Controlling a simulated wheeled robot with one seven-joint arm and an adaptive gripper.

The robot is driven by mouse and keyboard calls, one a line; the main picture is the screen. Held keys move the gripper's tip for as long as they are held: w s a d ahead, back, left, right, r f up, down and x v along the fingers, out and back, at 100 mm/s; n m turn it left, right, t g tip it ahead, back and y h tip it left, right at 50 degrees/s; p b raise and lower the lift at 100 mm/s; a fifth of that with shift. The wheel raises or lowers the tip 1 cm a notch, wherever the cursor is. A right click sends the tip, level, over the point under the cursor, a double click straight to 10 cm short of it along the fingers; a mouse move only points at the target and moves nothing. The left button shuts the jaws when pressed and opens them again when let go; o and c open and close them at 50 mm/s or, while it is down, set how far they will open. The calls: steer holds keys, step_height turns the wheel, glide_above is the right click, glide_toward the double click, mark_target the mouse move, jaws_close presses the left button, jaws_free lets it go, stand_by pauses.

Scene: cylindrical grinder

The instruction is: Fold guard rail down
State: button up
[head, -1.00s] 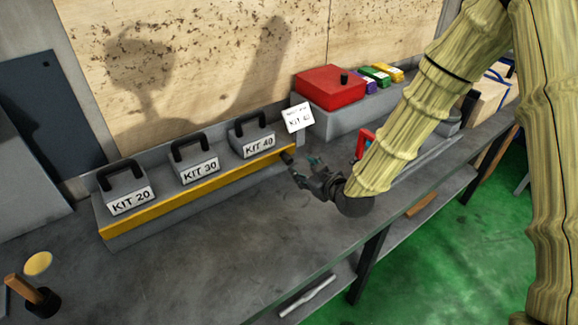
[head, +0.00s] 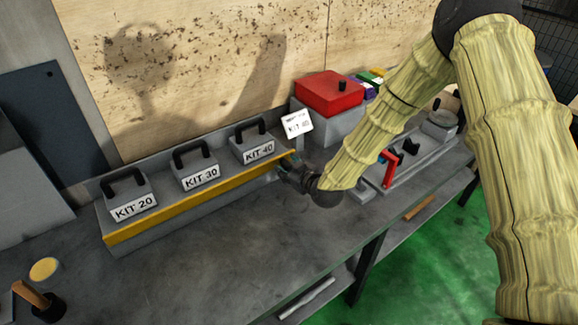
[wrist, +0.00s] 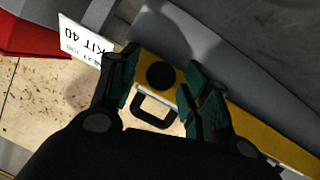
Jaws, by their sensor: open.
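The yellow guard rail (head: 190,206) stands raised along the front of the kit rack, before the boxes KIT 20 (head: 132,204), KIT 30 (head: 200,175) and KIT 40 (head: 257,149). In the wrist view the rail (wrist: 268,136) runs diagonally, with a round black knob (wrist: 160,76) at its end. My gripper (head: 284,167) is at the rail's right end. In the wrist view its open fingers (wrist: 158,84) are on either side of the knob; I cannot tell whether they touch it. The knob is hidden in the head view.
A white KIT 40 sign (head: 297,124) stands just right of the rack, close to my gripper. A red box (head: 329,92) is behind it. A fixture with a red part (head: 391,168) is on the bench to the right. The bench front (head: 210,270) is clear.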

steer(key=shift+w, duration=0.15)
steer(key=c, duration=1)
steer(key=shift+f+t+b, duration=0.4)
steer(key=shift+f+b, duration=0.15)
steer(key=shift+b, duration=0.7)
steer(key=t+y+b, duration=0.1)
steer(key=b, duration=0.3)
steer(key=shift+d+f, duration=0.1)
steer(key=shift+f, duration=0.25)
steer(key=shift+s+t+b, duration=0.2)
steer(key=shift+t+b, duration=0.2)
steer(key=shift+b, duration=0.1)
steer(key=shift+r, duration=0.15)
steer(key=o, duration=1)
steer(key=shift+s, duration=0.1)
